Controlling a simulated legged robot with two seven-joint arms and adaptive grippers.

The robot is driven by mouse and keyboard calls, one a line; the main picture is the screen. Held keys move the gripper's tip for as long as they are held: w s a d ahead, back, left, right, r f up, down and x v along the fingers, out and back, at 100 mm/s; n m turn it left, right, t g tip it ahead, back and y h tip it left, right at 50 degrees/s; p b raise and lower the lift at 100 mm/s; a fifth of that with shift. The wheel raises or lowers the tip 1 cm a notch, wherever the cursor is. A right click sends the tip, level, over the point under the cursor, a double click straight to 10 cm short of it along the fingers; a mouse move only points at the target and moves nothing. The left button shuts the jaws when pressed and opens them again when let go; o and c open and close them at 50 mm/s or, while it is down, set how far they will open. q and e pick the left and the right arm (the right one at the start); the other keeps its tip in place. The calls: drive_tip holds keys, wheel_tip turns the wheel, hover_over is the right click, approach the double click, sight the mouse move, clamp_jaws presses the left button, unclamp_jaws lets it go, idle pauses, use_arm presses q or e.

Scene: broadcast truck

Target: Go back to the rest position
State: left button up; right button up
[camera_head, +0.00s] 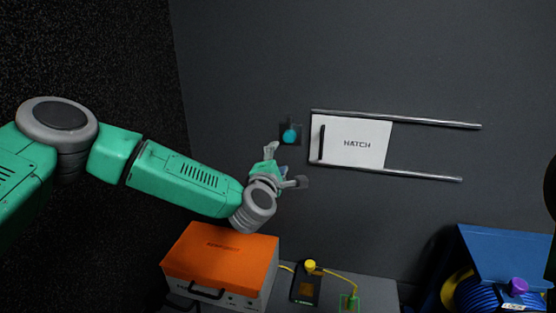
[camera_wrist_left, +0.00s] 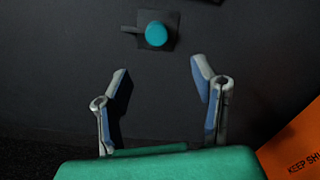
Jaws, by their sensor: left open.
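My left gripper (camera_head: 285,165) is open and empty in front of the dark wall, at the end of my green arm that comes in from the left. In the left wrist view its two fingers (camera_wrist_left: 160,85) stand wide apart with nothing between them. A round teal knob (camera_head: 291,135) on a dark square plate is on the wall just above the gripper in the head view. The knob also shows in the left wrist view (camera_wrist_left: 156,34), beyond the fingertips and apart from them. My right gripper is not in view.
A white hatch panel (camera_head: 357,142) sits between two grey rails right of the knob. An orange-lidded box (camera_head: 220,252) stands below my left forearm. A small black device with a yellow knob (camera_head: 310,266) is beside it. A blue case (camera_head: 506,258) is at the lower right.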

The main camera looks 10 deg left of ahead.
use_arm(q)
drive_tip(key=s+d+f+m+g+h, duration=0.25)
drive_tip(key=s+d+f+m, duration=0.2)
drive_tip(key=s+f, duration=0.4)
drive_tip(key=s+d+f+m+g+h, duration=0.2)
drive_tip(key=s+d+f+m+g, duration=0.15)
drive_tip(key=s+f+m, duration=0.4)
drive_tip(key=s+a+f+m+g, duration=0.2)
drive_tip(key=s+f+m+g, duration=0.15)
drive_tip(key=s+f, duration=0.65)
drive_tip(key=s+a+f+m+g+y, duration=0.2)
drive_tip(key=s+a+m+g, duration=0.2)
drive_tip(key=s+a, duration=0.65)
drive_tip(key=s+a+f+m+g+y, duration=0.3)
drive_tip(key=s+a, duration=0.4)
drive_tip(key=s, duration=0.6)
wheel_tip(320, 180, up, 20)
drive_tip(key=p, duration=1.8)
drive_tip(key=shift+s+d+f+g, duration=0.15)
drive_tip(key=shift+d+f+g, duration=0.05)
drive_tip(key=shift+g, duration=0.25)
drive_tip(key=shift+h, duration=0.25)
